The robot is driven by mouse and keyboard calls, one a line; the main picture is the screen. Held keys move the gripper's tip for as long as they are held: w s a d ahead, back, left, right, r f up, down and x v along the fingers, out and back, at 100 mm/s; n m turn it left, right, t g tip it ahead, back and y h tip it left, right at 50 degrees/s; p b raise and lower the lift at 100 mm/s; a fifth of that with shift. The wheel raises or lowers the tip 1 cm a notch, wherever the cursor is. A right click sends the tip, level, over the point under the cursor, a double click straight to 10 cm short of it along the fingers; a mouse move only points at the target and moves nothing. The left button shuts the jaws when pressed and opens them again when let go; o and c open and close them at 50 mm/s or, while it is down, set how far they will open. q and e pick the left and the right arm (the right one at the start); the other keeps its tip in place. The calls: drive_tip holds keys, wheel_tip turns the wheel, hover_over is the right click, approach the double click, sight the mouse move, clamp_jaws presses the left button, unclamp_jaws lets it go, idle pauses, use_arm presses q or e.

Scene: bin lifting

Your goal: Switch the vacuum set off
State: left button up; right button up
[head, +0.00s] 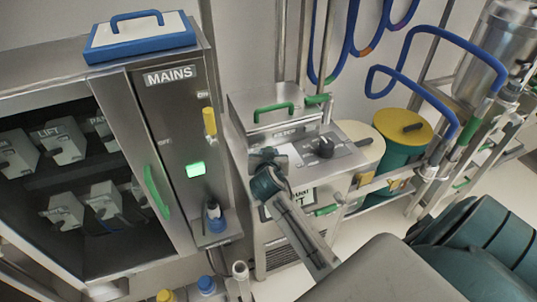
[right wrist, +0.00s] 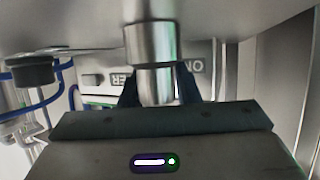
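The vacuum set appears to be the steel box (head: 345,150) with a sloped grey panel, in the middle of the head view. A black knob (head: 324,147) stands on that panel. My right gripper (head: 267,157) is at the panel's left edge, dark and small there. In the right wrist view its dark fingers (right wrist: 157,92) stand on both sides of a bright metal cylinder (right wrist: 150,48), with no clear gap, seemingly a switch lever. An upside-down label, partly hidden and reading "ON" and "ER", lies behind it. A dark round knob (right wrist: 30,70) shows at left. My left gripper is not in view.
The MAINS cabinet (head: 165,120) stands left, with a yellow lever (head: 210,122) and a lit green lamp (head: 195,170). Blue hoses (head: 440,32), a yellow-lidded teal drum (head: 402,140) and a steel tank (head: 492,55) are at right. Free floor is limited.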

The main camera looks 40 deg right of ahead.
drive_tip(key=shift+o, duration=0.9)
drive_tip(key=shift+s+a, duration=0.15)
drive_tip(key=b+v, duration=0.2)
drive_tip(key=v, duration=0.7)
drive_tip(key=shift+s+a+r, duration=0.35)
drive_tip(key=shift+s, duration=0.2)
drive_tip(key=shift+c, duration=0.2)
